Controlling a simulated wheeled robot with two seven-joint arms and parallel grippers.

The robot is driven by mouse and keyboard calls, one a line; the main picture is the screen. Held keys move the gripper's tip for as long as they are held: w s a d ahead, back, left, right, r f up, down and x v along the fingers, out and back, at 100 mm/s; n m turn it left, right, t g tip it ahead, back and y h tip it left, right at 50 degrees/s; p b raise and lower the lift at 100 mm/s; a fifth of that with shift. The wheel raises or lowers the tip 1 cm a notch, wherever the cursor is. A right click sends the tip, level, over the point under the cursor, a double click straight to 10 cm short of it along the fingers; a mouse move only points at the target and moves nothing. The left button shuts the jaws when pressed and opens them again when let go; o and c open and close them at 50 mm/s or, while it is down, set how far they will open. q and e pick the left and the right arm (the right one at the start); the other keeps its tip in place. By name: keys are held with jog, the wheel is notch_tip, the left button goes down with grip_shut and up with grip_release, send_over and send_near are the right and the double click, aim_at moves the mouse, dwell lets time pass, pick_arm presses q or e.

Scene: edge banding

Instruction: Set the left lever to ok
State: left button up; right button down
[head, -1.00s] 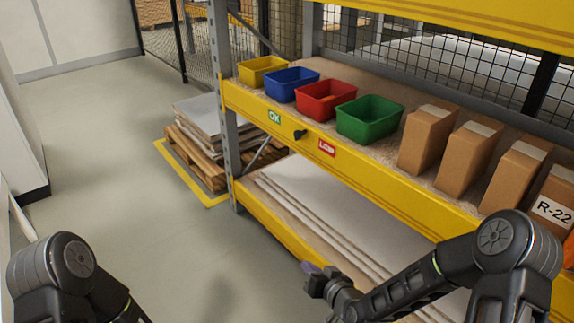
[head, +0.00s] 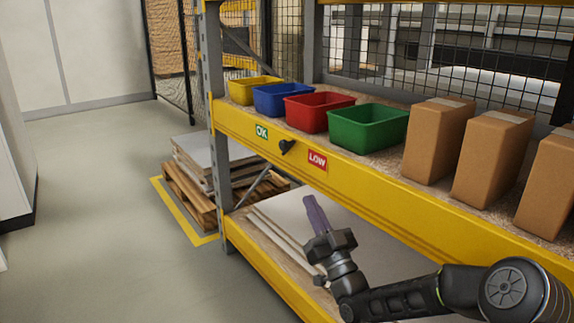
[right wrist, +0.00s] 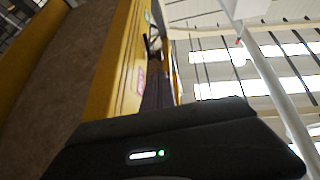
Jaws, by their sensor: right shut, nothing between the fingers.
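The lever (head: 286,146) is a small black knob on the yellow shelf beam (head: 370,195), between a green OK label (head: 262,132) on its left and a red LOW label (head: 317,160) on its right. Which way its handle points is too small to tell. My right gripper (head: 314,205) has its purple-grey fingers shut and empty, pointing up, below the LOW label and apart from the lever. In the right wrist view the lever (right wrist: 153,43) shows beyond the fingers (right wrist: 155,95), near the LOW label (right wrist: 140,80). My left gripper is not in view.
Yellow (head: 254,90), blue (head: 282,99), red (head: 318,111) and green (head: 368,127) bins stand on the shelf above the beam. Cardboard boxes (head: 437,140) stand to the right. Boards lie on the lower shelf (head: 290,215). A pallet stack (head: 205,165) stands left of the upright.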

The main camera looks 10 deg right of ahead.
jog(key=p, duration=0.8)
send_near(285, 149)
jog(key=shift+h, duration=0.3)
jog(key=x, duration=0.5)
jog(key=shift+w+r, duration=0.25)
jog(key=shift+w+a+r, duration=0.15)
jog(key=shift+w, duration=0.4)
jog(key=shift+r+p, duration=0.1)
jog(key=shift+p, duration=0.25)
